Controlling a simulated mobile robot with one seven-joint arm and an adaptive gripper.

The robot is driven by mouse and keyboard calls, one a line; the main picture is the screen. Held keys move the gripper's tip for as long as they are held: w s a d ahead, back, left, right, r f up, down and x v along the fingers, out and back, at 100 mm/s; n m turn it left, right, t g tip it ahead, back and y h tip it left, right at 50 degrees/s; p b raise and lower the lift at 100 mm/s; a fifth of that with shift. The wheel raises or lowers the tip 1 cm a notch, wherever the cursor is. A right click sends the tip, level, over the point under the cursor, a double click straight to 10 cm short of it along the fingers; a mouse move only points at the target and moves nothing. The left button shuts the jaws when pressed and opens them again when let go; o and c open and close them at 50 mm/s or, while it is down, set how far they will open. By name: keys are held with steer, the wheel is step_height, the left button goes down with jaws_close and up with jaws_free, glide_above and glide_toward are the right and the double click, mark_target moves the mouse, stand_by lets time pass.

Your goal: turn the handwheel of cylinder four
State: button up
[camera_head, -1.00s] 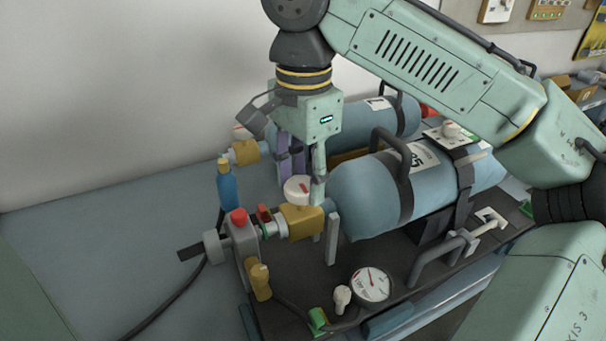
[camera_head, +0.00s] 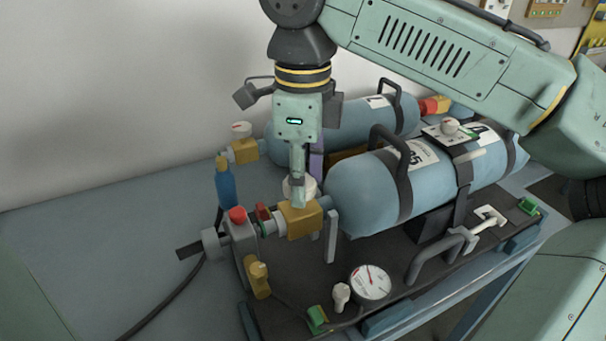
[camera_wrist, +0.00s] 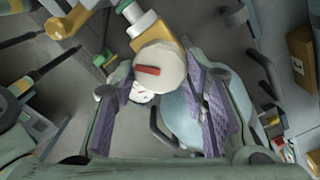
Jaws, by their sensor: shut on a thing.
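A second cylinder (camera_head: 352,128) with its own white handwheel (camera_head: 241,129) lies behind. A red-topped grey fitting (camera_head: 238,222), a blue bottle (camera_head: 226,186) and a pressure gauge (camera_head: 371,282) are close by. A carry handle (camera_head: 388,150) rises from the near cylinder.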

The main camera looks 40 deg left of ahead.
steer(key=shift+m, duration=0.5)
steer(key=o, duration=1.2)
steer(key=shift+c, duration=0.2)
step_height(320, 180, up, 8)
steer(key=shift+f, duration=0.25)
